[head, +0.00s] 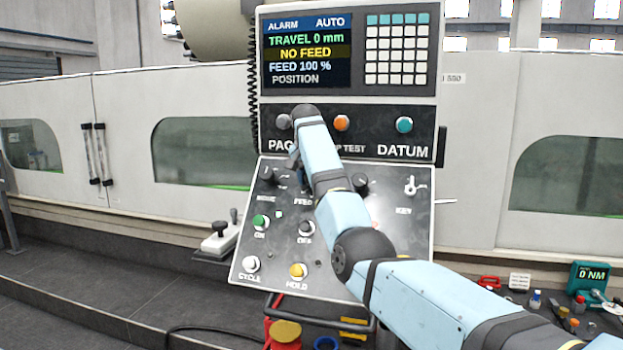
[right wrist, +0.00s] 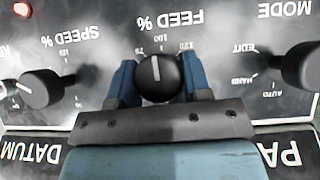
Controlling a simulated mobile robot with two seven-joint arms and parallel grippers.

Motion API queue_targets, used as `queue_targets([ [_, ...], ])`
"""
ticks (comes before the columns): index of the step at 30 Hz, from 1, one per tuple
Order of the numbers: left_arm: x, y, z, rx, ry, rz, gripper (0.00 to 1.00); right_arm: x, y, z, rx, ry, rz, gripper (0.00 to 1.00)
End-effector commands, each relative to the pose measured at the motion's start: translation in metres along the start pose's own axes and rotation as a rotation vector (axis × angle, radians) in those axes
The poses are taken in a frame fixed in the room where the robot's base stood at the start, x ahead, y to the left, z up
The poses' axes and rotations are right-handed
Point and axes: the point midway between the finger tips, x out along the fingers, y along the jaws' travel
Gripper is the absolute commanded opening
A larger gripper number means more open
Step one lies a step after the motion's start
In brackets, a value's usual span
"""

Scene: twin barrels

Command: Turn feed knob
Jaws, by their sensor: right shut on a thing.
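The feed knob (right wrist: 160,86) is a round black knob with a white pointer line, under the upside-down FEED % label in the right wrist view. My right gripper (right wrist: 159,76) has its blue fingers on both sides of the knob, shut on it. The pointer stands nearly upright in that view, tipped very slightly. In the head view my right arm hides the feed knob and the gripper. The screen (head: 306,52) on the control panel reads ALARM, AUTO, TRAVEL 0 mm, NO FEED, FEED 100 % and POSITION. My left gripper is not in view.
The speed knob (right wrist: 42,88) and the mode knob (right wrist: 294,64) flank the feed knob. Below on the panel are a green button (head: 260,221), a white cycle button (head: 251,264) and a yellow hold button (head: 298,270). A teal torque meter (head: 588,277) stands at lower right.

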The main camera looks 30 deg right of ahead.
Motion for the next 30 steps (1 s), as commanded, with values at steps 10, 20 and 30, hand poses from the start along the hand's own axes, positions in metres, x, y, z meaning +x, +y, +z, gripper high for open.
queue_targets([
  [10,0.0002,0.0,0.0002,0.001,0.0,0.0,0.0,0.0023,-0.0006,0.0012,0.032,-0.005,-0.024,0.21],
  [20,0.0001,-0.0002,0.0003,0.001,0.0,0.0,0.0,0.0025,-0.0006,0.0012,0.031,-0.004,-0.024,0.56],
  [30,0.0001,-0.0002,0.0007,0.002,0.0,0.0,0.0,0.0003,-0.0002,0.0004,0.032,-0.001,-0.025,0.69],
])
